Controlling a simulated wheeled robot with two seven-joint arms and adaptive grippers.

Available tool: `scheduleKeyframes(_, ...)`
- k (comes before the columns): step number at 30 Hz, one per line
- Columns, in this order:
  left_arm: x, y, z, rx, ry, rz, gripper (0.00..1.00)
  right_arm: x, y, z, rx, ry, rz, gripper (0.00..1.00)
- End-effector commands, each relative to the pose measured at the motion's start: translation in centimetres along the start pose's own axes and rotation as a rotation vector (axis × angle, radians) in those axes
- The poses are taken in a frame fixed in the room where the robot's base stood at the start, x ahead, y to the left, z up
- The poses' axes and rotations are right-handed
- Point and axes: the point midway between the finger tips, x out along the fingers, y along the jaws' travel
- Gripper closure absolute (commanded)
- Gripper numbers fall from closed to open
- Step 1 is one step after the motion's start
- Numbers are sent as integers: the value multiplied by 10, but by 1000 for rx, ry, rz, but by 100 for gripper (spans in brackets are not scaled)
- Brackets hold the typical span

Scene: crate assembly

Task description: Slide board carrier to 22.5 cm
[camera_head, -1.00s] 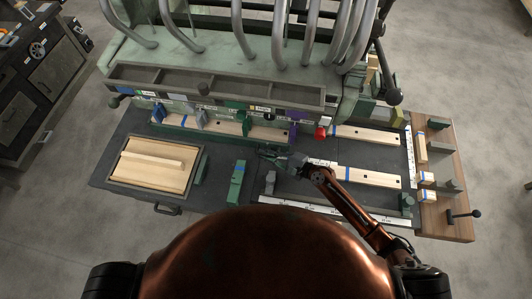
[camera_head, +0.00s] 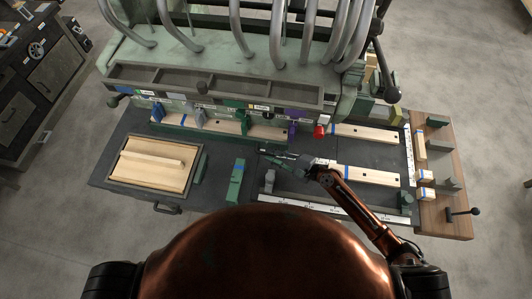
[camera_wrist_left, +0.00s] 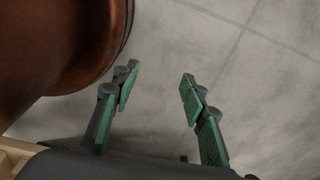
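I cannot clearly tell which part is the board carrier. On the right of the dark bench (camera_head: 225,148), a pale board (camera_head: 375,176) with a blue mark lies in front of another pale board (camera_head: 365,135). A white scale strip (camera_head: 345,211) runs along the front edge, and another (camera_head: 409,155) stands along the right side. Their numbers are too small to read. My right gripper (camera_head: 268,155) is over the middle of the bench, left of the front board; its finger gap is unclear. My left gripper (camera_wrist_left: 155,105) is open and empty above the floor in the left wrist view.
A tray (camera_head: 119,178) with pale boards sits at the left of the bench. A green block (camera_head: 236,180) with a blue mark stands left of my right gripper. A red knob (camera_head: 319,131) is behind it. Coloured clamps and a long shelf (camera_head: 215,88) line the back.

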Motion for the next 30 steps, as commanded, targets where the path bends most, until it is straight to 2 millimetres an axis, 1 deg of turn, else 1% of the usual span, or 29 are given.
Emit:
scheduleKeyframes(1, 0, 0, 0, 0, 0, 0, 60, -13, 1, -2, -1, 5, 1, 81)
scheduleKeyframes(6, 0, 0, 0, 0, 0, 0, 60, -48, 1, -2, -1, 4, 2, 81)
scheduleKeyframes(9, 0, 0, 0, 0, 0, 0, 60, -65, 1, -1, 1, 3, 1, 81)
scheduleKeyframes(12, 0, 0, 0, 0, 0, 1, 60, -76, 0, -1, 0, 2, -1, 81)
scheduleKeyframes(16, 0, 1, 0, 0, 0, 1, 60, -84, 1, 0, -1, 1, 0, 81)
scheduleKeyframes(24, 0, 1, -1, 0, 0, 1, 60, -85, 0, 0, -1, 0, -1, 81)
scheduleKeyframes(30, 0, 1, -3, 1, 3, 1, 71, -85, 0, 0, 0, 0, 0, 81)
